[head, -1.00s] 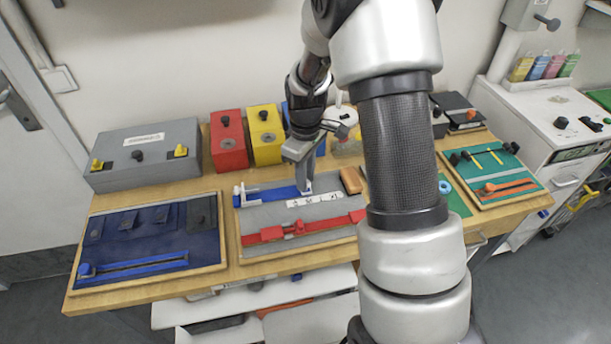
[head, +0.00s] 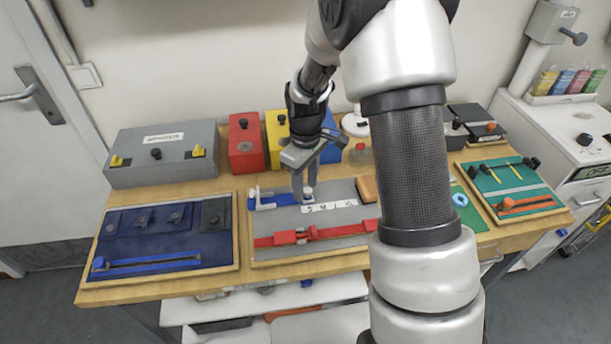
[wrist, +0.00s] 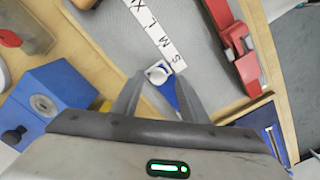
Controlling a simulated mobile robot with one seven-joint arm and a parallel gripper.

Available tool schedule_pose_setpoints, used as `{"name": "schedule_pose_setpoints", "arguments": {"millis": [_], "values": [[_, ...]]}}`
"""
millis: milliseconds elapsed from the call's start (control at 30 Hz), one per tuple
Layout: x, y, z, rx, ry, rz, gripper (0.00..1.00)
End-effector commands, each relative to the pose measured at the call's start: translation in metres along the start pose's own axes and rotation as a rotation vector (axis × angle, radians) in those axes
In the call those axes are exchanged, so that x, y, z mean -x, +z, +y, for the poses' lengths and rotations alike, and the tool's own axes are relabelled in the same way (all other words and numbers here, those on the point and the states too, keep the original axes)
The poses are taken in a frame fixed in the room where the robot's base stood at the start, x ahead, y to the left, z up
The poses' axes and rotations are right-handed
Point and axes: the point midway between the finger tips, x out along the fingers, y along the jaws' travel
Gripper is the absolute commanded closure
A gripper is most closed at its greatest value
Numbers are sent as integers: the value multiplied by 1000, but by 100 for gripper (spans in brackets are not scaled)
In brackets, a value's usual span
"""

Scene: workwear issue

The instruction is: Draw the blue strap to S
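My gripper (head: 306,190) points down over this end. Its fingers (wrist: 158,78) stand close on both sides of the knob and look shut on it. The white size strip (head: 330,206) reads S, M, L, X. In the wrist view the knob is beside the letter S (wrist: 178,65).
A red strap (head: 315,234) crosses the lower part of the same board. A wooden block (head: 367,189) sits at its right. A blue board (head: 160,265) is left; a green one (head: 515,175) right. Red (head: 246,145), yellow and blue boxes stand behind.

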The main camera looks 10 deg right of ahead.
Motion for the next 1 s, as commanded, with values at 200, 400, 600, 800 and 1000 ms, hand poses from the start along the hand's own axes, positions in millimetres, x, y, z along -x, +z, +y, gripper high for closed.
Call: {"name": "schedule_pose_setpoints", "arguments": {"millis": [200,400,600,800,1000], "values": [[28,-1,1,-1,4,5,60],[77,-1,2,-1,5,5,60],[125,-1,1,0,4,5,60],[159,-1,0,0,2,3,60],[173,0,0,0,1,2,60]]}}
